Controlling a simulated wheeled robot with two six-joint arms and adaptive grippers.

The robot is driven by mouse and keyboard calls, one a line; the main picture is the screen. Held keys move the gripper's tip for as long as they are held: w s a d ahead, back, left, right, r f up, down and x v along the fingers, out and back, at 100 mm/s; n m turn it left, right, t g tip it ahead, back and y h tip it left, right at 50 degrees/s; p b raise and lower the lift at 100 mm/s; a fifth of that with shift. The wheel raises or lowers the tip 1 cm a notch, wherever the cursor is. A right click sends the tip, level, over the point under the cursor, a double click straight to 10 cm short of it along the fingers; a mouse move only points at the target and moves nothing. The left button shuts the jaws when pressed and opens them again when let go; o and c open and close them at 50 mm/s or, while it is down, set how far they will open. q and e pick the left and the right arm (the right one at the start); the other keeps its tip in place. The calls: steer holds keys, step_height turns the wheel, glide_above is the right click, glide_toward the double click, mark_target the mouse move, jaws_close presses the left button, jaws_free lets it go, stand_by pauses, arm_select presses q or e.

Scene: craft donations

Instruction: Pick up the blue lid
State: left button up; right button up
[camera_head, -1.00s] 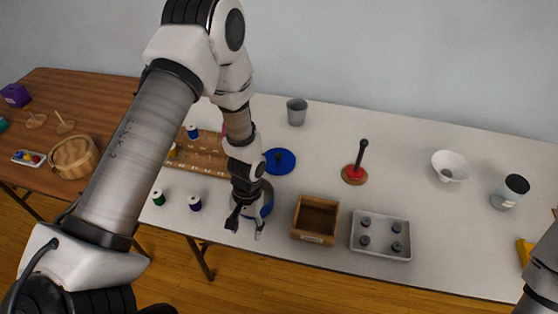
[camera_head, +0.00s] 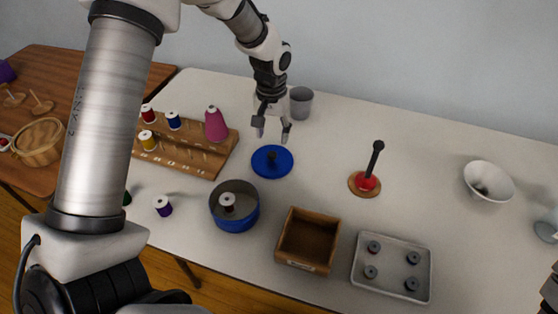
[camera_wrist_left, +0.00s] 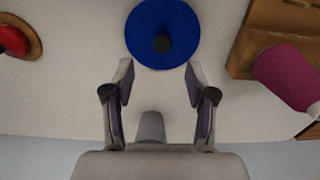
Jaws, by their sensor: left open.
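The blue lid (camera_head: 272,162) lies flat on the white table, a round disc with a dark knob at its centre. In the left wrist view the lid (camera_wrist_left: 150,25) shows beyond my fingertips, roughly centred between them. My left gripper (camera_head: 271,135) is open and empty, above the table just behind the lid. In the left wrist view its two fingers (camera_wrist_left: 160,80) are spread apart, with nothing between them. A round blue tin (camera_head: 234,218) stands open in front of the lid with a spool inside.
A wooden spool rack (camera_head: 190,155) with a pink cone (camera_head: 215,124) stands left of the lid. A grey cup (camera_head: 301,102) is behind it. A wooden box (camera_head: 307,240), a metal tray (camera_head: 391,268) and a red-based post (camera_head: 367,180) stand to the right.

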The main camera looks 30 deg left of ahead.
mark_target(272, 153)
arm_select(q)
steer(key=f, duration=0.8)
steer(key=shift+w+a+p, duration=0.2)
steer(key=shift+a+p, duration=0.05)
steer(key=shift+p, duration=0.05)
steer(key=shift+s+r, duration=0.1)
steer(key=shift+c, duration=0.4)
steer(key=c, duration=1)
